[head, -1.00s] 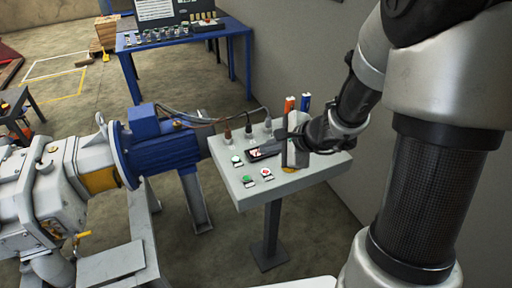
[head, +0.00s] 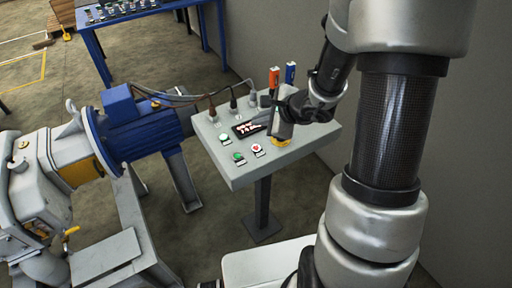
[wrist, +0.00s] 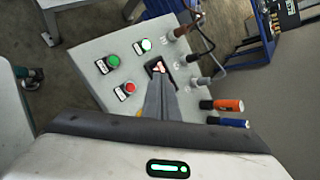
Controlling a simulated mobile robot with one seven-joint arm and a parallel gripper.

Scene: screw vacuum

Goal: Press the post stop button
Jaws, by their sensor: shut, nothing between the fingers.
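The grey control post (head: 240,178) has a sloped top with a red button (head: 256,148), which I take as the stop button. A green button (head: 238,158) sits beside it and a pale lit button (head: 223,137) behind. In the wrist view the red button (wrist: 130,87) is left of my fingers and clear of them. My gripper (head: 280,128) is shut and empty over the right part of the panel. In the wrist view its fingertips (wrist: 159,77) overlap the small display (wrist: 156,68). I cannot tell their height above the panel.
A yellow part (head: 281,142) is mostly hidden below my gripper. Orange (head: 274,77) and blue (head: 290,72) upright handles stand at the panel's back. Cabled plugs (head: 232,104) line the back edge. A blue motor (head: 145,122) stands left; a wall rises at right.

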